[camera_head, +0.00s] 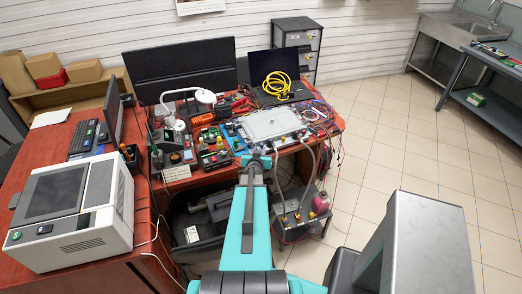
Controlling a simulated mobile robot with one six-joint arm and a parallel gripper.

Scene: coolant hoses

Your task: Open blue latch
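My teal arm reaches forward from the bottom of the picture to the desk's front edge. My gripper (258,158) is at its far end, by the near left side of a silver-grey plate (272,125). It is too small to tell whether its fingers are open or shut. Grey hoses (312,160) run from the plate's front edge down to a grey unit with a pink part (300,217) below the desk. A small blue item (234,137) lies left of the plate. I cannot make out a blue latch for certain.
The red-brown desk (180,184) is crowded with tools, small devices and wires. A laptop with a yellow cable coil (277,84) stands behind the plate. A white machine (75,212) fills the left. Tiled floor (420,150) is clear to the right.

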